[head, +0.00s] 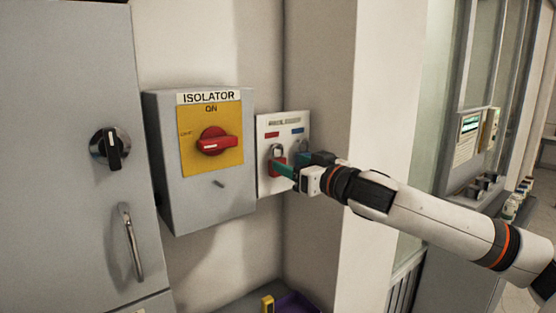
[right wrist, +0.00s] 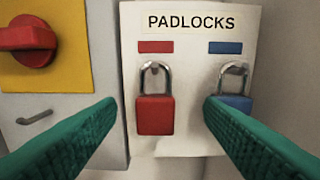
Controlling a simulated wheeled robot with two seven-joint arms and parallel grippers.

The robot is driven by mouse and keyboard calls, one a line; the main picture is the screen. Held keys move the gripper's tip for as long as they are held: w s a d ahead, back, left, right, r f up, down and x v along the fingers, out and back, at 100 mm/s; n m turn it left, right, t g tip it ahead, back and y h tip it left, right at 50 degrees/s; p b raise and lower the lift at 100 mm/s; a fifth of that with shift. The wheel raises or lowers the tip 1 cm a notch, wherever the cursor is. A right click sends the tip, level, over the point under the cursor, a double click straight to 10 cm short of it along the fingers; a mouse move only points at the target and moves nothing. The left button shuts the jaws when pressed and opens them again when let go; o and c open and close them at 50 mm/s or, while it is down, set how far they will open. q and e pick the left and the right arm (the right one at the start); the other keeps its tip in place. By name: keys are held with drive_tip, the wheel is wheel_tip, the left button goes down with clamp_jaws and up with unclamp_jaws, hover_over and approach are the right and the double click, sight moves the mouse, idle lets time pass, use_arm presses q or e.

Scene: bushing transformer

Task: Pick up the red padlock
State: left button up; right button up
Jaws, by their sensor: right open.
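The red padlock (right wrist: 155,115) hangs by its silver shackle on a white board labelled PADLOCKS (right wrist: 190,22), below a red label. In the head view the red padlock (head: 277,163) is partly hidden by my gripper. A blue padlock (right wrist: 236,102) hangs to its right below a blue label, partly covered by a green finger. My right gripper (head: 284,171) is open in front of the board. In the right wrist view its green fingers (right wrist: 160,112) stand on either side of the red padlock, apart from it. My left gripper is not in view.
A grey isolator box (head: 200,195) with a red rotary handle (head: 217,142) on a yellow plate stands left of the board. A grey cabinet (head: 65,200) is farther left. A purple tray (head: 297,303) shows at the bottom. A wall corner stands right of the board.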

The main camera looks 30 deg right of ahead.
sight(282, 159)
drive_tip(key=w+p, duration=0.1)
drive_tip(key=w, duration=0.3)
drive_tip(key=shift+a+r+p, duration=0.1)
drive_tip(key=shift+a+p, duration=0.25)
drive_tip(key=shift+a, duration=0.05)
drive_tip(key=shift+w, duration=0.15)
drive_tip(key=shift+c, duration=0.9)
drive_tip(key=c, duration=0.9)
drive_tip(key=shift+c, duration=0.2)
drive_tip(key=shift+r, duration=0.65)
drive_tip(key=s+d+r+b, duration=0.1)
drive_tip(key=s+b, duration=0.5)
drive_tip(key=s, duration=1.2)
drive_tip(key=shift+d+r+b, duration=0.15)
drive_tip(key=shift+d+b, duration=0.05)
drive_tip(key=shift+b, duration=0.2)
